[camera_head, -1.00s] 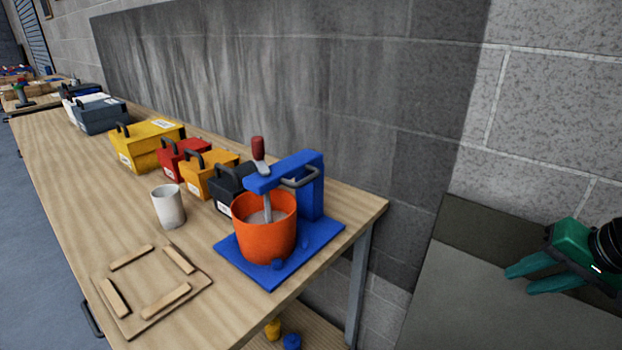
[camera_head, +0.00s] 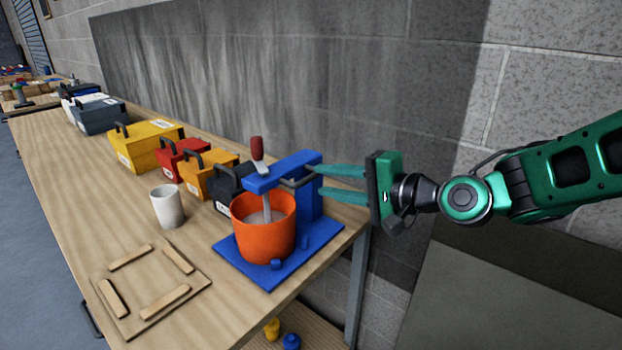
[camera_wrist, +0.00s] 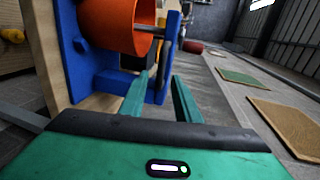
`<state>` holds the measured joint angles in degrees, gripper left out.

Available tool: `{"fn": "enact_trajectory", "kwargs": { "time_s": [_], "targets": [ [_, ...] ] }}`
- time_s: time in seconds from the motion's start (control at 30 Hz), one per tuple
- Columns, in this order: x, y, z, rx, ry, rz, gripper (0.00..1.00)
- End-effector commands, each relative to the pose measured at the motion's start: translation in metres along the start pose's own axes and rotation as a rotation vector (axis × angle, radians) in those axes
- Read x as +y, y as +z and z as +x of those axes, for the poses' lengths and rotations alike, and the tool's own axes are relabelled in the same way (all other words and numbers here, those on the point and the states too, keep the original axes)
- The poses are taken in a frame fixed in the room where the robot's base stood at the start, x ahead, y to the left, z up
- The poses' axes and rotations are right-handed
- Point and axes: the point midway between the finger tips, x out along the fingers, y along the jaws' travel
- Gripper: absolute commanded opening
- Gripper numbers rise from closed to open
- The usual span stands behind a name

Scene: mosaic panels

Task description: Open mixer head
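The blue mixer (camera_head: 308,200) stands near the right end of the workbench, its head (camera_head: 285,172) lowered over an orange bucket (camera_head: 266,238). A dark bar handle (camera_head: 298,181) sticks out from the side of the head, and a red-handled tool (camera_head: 257,150) stands upright at its front. My gripper (camera_head: 316,181) is open, to the right of the mixer, with its green fingertips close to the handle. I cannot tell whether they touch it.
A white cup (camera_head: 167,206) and a wooden frame board (camera_head: 150,288) are on the bench (camera_head: 60,170). Several toolboxes, including a yellow one (camera_head: 146,145), line the back. A stained block wall (camera_head: 270,70) rises behind the bench.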

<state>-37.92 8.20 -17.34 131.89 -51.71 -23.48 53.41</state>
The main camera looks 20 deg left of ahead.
Motion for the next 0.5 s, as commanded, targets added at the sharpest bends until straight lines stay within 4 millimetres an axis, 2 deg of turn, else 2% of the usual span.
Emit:
{"fn": "enact_trajectory", "kwargs": {
  "time_s": [0.03,0.2,0.5],
  "targets": [
    [0.001,0.001,0.011,-0.003,0.001,-0.002,0.3],
    [0.0,0.001,0.036,-0.002,0.001,-0.002,0.3],
    [0.0,0.0,0.056,0.0,0.001,-0.002,0.3]
  ]
}}
